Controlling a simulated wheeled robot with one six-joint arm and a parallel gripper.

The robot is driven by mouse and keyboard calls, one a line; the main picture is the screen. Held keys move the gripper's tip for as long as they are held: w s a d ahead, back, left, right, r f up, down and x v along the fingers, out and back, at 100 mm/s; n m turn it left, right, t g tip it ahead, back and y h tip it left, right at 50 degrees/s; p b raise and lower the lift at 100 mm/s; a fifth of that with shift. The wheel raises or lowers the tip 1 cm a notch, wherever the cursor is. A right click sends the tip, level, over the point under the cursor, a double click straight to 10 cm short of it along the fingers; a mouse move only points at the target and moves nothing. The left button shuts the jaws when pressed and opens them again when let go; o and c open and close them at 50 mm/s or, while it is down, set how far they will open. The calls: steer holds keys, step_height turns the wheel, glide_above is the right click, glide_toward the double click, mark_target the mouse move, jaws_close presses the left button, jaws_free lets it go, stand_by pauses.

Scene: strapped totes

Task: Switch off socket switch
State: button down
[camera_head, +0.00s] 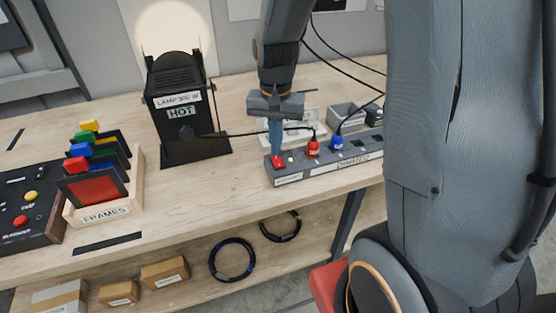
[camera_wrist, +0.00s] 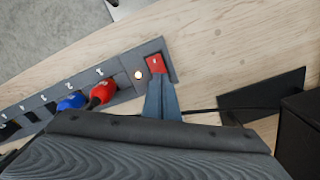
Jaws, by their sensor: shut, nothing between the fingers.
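A grey socket strip (camera_head: 330,168) lies near the front edge of the bench, with a red rocker switch (camera_head: 276,162) at its left end. The switch also shows in the wrist view (camera_wrist: 156,63), with a small pale round light (camera_wrist: 138,75) beside it. My gripper (camera_head: 275,153) is shut and empty and points down, its fingertips at the red switch. I cannot tell whether they touch it. In the wrist view the fingertips (camera_wrist: 158,77) cover the switch's near edge. A red plug (camera_head: 313,148) and a blue plug (camera_head: 337,143) sit in the strip.
A black lamp (camera_head: 176,105) marked HOT stands left of the strip, and a black cable runs from it toward the plugs. A wooden rack of colored frames (camera_head: 105,210) and a dark control box (camera_head: 28,205) are at the left. Bare bench lies in front of the lamp.

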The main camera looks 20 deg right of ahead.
steer(key=shift+f, duration=0.65)
stand_by(0.3)
step_height(320, 180, up, 7)
steer(key=p, duration=0.5)
steer(key=shift+p, duration=0.35)
steer(key=s+f+n+b, duration=0.1)
steer(key=s+f+b, duration=0.1)
steer(key=s+f+n+t+b, duration=0.1)
steer(key=s+f+n+b, duration=0.1)
steer(key=s+b, duration=0.1)
steer(key=s+f+n+b, duration=0.2)
steer(key=s+b, duration=0.1)
steer(key=shift+s, duration=0.25)
steer(key=shift+s+f+n+b, duration=0.15)
steer(key=shift+s+n+b, duration=0.2)
steer(key=shift+s+n, duration=0.15)
